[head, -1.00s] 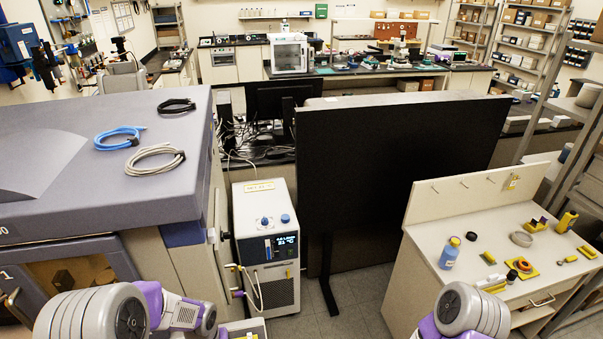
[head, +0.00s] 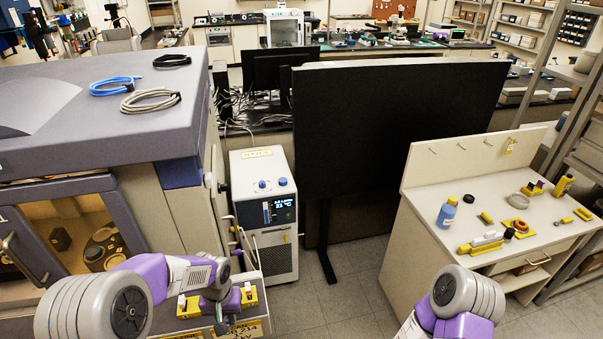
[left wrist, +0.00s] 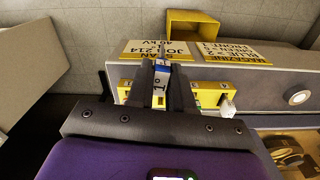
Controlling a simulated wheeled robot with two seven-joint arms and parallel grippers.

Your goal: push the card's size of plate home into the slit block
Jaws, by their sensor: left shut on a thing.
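My left gripper (left wrist: 161,66) is shut on a small pale plate (left wrist: 159,88) with a blue band and a "1°" mark, in the left wrist view. The plate stands between the two dark fingers over the yellow slit block (left wrist: 206,97). Whether its lower edge is in a slit is hidden. In the head view my left gripper (head: 221,318) points down at the yellow slit block (head: 248,296); the plate cannot be made out there. A yellow job card (left wrist: 155,52) reads "JOB 214, 40 kV"; its size line is not legible. My right gripper is out of view.
A white piece (left wrist: 228,108) sits at the block's right end. A second yellow label (left wrist: 234,54) and an open yellow box (left wrist: 193,23) are beyond the block. A chiller (head: 265,215) stands behind; a side bench (head: 480,225) is at right.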

